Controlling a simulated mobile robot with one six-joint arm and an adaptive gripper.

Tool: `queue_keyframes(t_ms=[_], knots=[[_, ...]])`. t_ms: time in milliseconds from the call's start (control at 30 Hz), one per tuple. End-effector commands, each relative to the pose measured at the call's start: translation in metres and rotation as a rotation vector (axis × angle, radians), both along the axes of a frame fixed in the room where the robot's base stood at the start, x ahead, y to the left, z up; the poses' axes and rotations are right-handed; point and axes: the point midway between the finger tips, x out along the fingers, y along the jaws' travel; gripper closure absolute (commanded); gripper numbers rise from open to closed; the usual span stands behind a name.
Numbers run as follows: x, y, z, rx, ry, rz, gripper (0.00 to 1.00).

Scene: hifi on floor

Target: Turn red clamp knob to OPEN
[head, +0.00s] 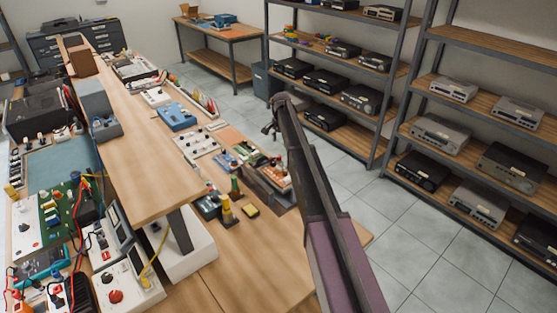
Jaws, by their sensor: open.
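A round red knob (115,297) sits on a white panel (148,290) at the lower left, in front of the bench shelf. I cannot tell whether it is the clamp knob, and no OPEN marking is readable. A smaller red spot (23,228) shows on another white box at the left edge. My gripper (270,131) is small and dark at the far end of my raised arm, open and apparently empty. In the picture it is well up and right of the red knob.
The wooden bench (245,265) has clear board at its front. A raised wooden shelf (150,180) stands beside the knob panel, with cables and electronics around it. Small boxes and parts crowd the bench's right side. Metal racks (450,125) of hifi units stand at right; floor between is free.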

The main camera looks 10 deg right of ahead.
Motion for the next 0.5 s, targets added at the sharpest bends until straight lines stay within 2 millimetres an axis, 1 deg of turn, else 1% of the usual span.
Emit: queue_keyframes(t_ms=[33,500], knots=[[0.000,0.000,-0.008,0.000,0.000,0.000,0.31],[0.001,0.002,-0.043,0.000,0.000,0.001,0.31]])
